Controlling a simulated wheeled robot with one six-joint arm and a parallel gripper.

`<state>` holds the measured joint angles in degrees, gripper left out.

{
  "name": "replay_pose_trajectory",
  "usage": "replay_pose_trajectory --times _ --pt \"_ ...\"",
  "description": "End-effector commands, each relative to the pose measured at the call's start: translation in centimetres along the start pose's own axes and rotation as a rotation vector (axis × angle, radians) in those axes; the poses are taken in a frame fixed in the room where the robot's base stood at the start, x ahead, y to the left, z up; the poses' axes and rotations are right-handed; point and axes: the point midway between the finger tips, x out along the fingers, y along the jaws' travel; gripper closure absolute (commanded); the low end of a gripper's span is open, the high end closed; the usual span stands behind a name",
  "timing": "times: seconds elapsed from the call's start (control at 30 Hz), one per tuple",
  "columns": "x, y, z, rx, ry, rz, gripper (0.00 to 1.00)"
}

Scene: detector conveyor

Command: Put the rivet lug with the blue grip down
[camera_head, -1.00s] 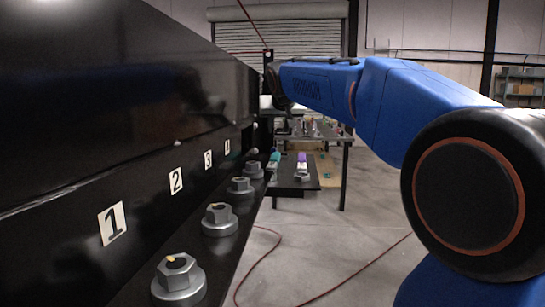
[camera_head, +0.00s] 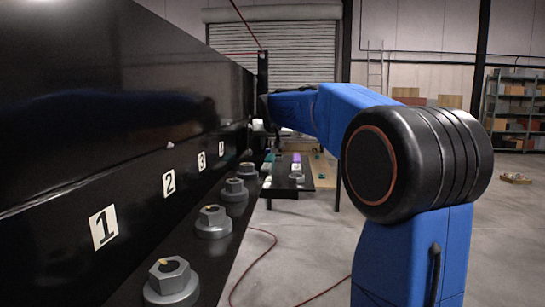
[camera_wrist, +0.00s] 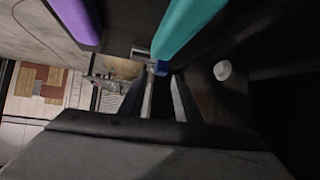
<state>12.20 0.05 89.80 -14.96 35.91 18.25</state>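In the wrist view, a small blue patch, apparently the blue grip of the rivet lug (camera_wrist: 161,69), sits between the fingertips of my gripper (camera_wrist: 160,82). My gripper appears shut on it; most of that lug is hidden. A long teal grip (camera_wrist: 188,22) lies just beyond it, and a purple grip (camera_wrist: 75,18) is at the upper left. In the head view, the teal piece (camera_head: 268,164) and the purple piece (camera_head: 297,162) are on a dark side table (camera_head: 318,180). My gripper is hidden there behind my arm.
A black conveyor wall with number labels (camera_head: 103,227) runs along the left. Several grey hex-topped fittings (camera_head: 213,221) line its ledge. A white round piece (camera_wrist: 222,70) is right of my fingers. A red cable (camera_head: 262,262) lies on open floor.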

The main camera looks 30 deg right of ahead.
Motion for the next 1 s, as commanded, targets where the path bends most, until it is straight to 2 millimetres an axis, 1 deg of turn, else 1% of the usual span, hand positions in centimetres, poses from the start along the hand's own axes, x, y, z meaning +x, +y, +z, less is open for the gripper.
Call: replay_pose_trajectory --times 0.03,0.2,0.3,0.5,0.57,0.6,0.63,1.0 --pt "0.8 -0.1 0.1 0.000 -0.002 0.000 0.70" --pt "3.1 -0.1 0.1 0.000 -0.002 0.001 0.70" --pt "3.6 -0.1 0.0 0.000 0.000 0.000 0.70" --pt "3.7 -0.1 0.0 0.000 0.000 0.000 0.70" --pt "3.7 -0.1 0.0 0.000 0.000 0.000 0.84" --pt "3.7 -0.1 0.0 0.000 0.000 0.000 0.94" --pt "3.7 -0.1 0.0 0.000 0.000 0.000 1.00" --pt "3.5 -0.1 -0.2 0.000 0.001 0.000 1.00"
